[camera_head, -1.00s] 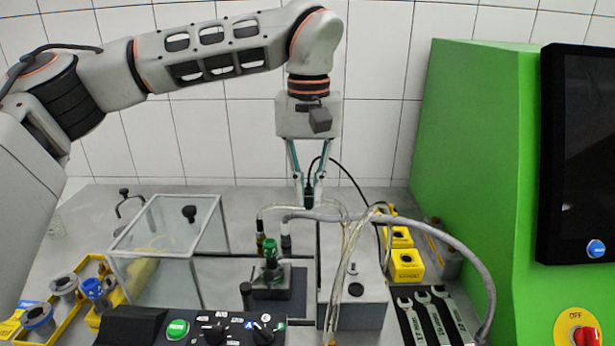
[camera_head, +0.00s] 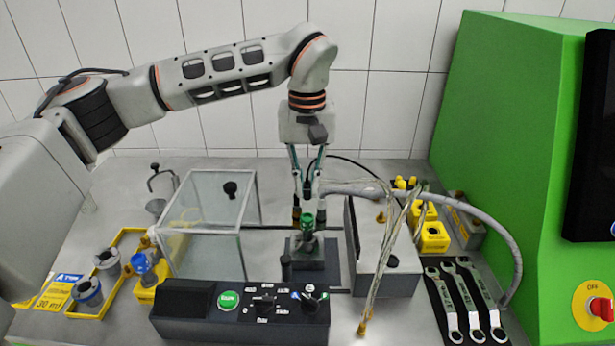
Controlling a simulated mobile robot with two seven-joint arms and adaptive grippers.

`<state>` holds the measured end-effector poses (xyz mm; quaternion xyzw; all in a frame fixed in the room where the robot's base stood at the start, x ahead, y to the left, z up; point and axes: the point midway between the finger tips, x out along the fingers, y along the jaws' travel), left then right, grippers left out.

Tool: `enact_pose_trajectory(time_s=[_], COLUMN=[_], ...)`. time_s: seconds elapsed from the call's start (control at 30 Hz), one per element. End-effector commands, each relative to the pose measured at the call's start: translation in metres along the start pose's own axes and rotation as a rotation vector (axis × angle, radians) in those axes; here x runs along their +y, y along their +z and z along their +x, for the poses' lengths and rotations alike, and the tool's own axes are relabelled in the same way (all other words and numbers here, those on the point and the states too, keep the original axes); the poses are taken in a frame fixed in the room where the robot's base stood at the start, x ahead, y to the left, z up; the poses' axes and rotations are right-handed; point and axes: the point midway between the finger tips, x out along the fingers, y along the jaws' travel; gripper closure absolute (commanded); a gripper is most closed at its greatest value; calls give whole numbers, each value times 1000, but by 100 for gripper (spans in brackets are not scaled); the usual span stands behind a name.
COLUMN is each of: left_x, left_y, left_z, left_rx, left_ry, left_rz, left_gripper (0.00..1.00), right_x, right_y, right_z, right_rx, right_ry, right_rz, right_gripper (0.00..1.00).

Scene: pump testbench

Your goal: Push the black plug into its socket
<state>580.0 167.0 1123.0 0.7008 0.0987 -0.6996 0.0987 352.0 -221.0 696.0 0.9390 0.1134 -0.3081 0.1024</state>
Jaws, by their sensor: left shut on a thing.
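My left gripper (camera_head: 307,192) hangs down over the bench with its fingers shut on the black plug (camera_head: 307,185). A black cable (camera_head: 350,164) runs from the plug off to the right. The plug is small and partly hidden between the fingers. Below the fingertips, in the picture, stands a small pump with a green top (camera_head: 307,222) on a dark base. I cannot make out the socket clearly, nor whether the plug touches anything. My right gripper is not in view.
A grey box (camera_head: 400,285) with a thick grey hose (camera_head: 470,222) and clear tubes stands right of the gripper. A glass case (camera_head: 200,255) stands left. A control panel (camera_head: 240,312) is in front. Wrenches (camera_head: 465,300) and yellow holders (camera_head: 433,238) lie at right.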

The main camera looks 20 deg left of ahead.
Motion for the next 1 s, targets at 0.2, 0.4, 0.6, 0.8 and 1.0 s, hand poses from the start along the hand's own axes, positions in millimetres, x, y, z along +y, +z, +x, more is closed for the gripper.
enact_pose_trajectory(time_s=[0.2,0.4,0.6,0.8,1.0], left_x=[0,0,0,0,0], left_y=[0,0,0,0,0], left_z=[13,30,40,43,43], left_rx=[-3,-3,-2,-1,-1], left_ry=[-1,-1,0,0,0], left_rz=[1,0,0,0,0], left_gripper=[100,100,100,100,100], right_x=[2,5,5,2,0], right_y=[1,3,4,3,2], right_z=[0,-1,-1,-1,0], right_rx=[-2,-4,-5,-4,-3], right_ry=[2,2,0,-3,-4], right_rz=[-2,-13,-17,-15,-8], right_gripper=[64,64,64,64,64])
